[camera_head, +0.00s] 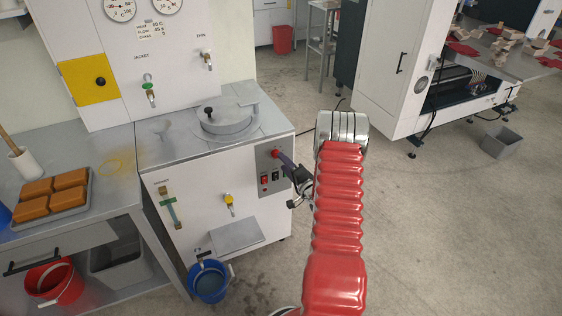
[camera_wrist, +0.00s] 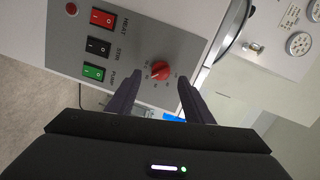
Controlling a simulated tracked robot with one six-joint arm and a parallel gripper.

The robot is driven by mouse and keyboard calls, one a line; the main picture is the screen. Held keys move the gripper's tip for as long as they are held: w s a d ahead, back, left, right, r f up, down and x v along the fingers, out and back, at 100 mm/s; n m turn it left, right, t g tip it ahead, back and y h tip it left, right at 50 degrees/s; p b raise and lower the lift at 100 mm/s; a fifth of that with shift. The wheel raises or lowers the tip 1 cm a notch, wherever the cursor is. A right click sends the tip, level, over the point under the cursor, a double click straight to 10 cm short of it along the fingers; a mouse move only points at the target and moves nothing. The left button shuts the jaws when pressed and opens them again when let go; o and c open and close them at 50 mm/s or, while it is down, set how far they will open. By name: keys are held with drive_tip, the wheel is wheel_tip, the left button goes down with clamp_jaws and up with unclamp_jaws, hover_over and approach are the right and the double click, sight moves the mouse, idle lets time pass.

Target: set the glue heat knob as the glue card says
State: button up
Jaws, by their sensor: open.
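The red heat knob (camera_wrist: 161,70) sits on a grey panel, with small dial marks around it that are too small to read. It also shows in the head view as a red spot (camera_head: 275,153). My gripper (camera_wrist: 158,80) is open, with one dark finger on each side of the knob in the picture and visible gaps between. In the head view my gripper (camera_head: 284,160) reaches the panel from the right. Contact cannot be told. The glue card (camera_head: 152,31) on the white cabinet seems to read heat 60 C, with smaller lines below. The knob's setting cannot be read.
Beside the knob are a red HEAT switch (camera_wrist: 102,18), a black STIR switch (camera_wrist: 98,47) and a green PUMP switch (camera_wrist: 93,72). A lidded glue pot (camera_head: 226,120) tops the machine. A blue bucket (camera_head: 209,282) stands below.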

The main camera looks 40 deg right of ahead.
drive_tip(key=f+v, duration=0.1)
drive_tip(key=v, duration=0.8)
drive_tip(key=shift+s+r, duration=0.3)
drive_tip(key=shift+r, duration=0.1)
drive_tip(key=shift+a, duration=0.1)
